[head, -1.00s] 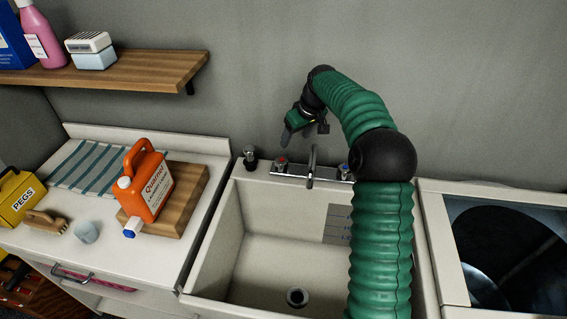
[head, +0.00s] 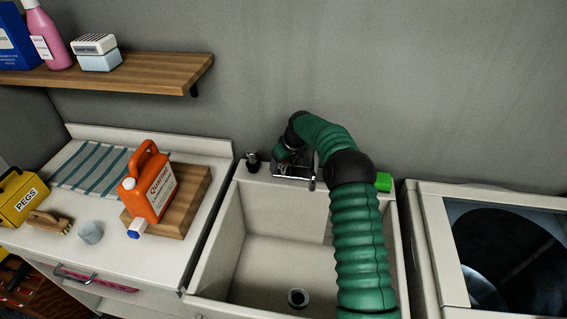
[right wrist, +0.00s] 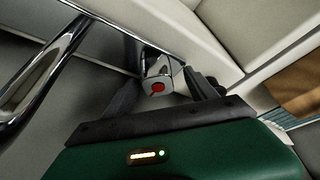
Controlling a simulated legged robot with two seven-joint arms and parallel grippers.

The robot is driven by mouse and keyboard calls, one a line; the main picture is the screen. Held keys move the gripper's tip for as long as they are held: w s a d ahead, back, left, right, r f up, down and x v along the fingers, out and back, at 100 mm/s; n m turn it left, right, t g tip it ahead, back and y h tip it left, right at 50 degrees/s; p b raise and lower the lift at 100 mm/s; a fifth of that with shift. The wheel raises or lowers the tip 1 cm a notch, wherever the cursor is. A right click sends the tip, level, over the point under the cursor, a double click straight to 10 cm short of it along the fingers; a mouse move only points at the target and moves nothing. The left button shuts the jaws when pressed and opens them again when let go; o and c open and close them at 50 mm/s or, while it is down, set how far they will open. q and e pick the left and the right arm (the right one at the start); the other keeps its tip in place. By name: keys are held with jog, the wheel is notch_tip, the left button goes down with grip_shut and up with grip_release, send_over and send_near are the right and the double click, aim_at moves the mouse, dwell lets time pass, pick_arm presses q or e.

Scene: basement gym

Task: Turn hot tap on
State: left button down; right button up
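The hot tap handle, chrome with a red dot (right wrist: 158,86), sits between the two fingers of my right gripper (right wrist: 163,92) in the right wrist view. The fingers are apart, one on each side of it, with gaps showing, so the gripper is open around it. In the head view my right gripper (head: 284,156) is over the left end of the tap fitting, and its arm hides much of it. The chrome spout (head: 312,172) shows just right of the gripper. It also shows in the right wrist view (right wrist: 42,75). The blue-marked tap is hidden. My left gripper is not in view.
The white sink basin (head: 228,235) is below the taps. A small dark knob-like item (head: 252,162) stands left of them. A green block (head: 384,182) lies right of my arm. An orange jug (head: 148,190) rests on a wooden board at left.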

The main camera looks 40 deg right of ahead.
jog(key=shift+s+r, duration=0.1)
jog(key=c, duration=0.5)
jog(key=shift+d, duration=0.15)
jog(key=c, duration=0.9)
jog(key=shift+o, duration=0.2)
jog(key=shift+m, duration=0.4)
jog(key=shift+m+h, duration=0.5)
jog(key=shift+m, duration=0.4)
jog(key=m, duration=0.2)
jog(key=m+g+h+p, duration=0.1)
jog(key=m, duration=0.1)
jog(key=shift+h, duration=0.3)
jog(key=m, duration=0.2)
jog(key=m+g+h+p, duration=0.1)
jog(key=m, duration=0.2)
jog(key=shift+g, duration=0.3)
jog(key=shift+m, duration=0.5)
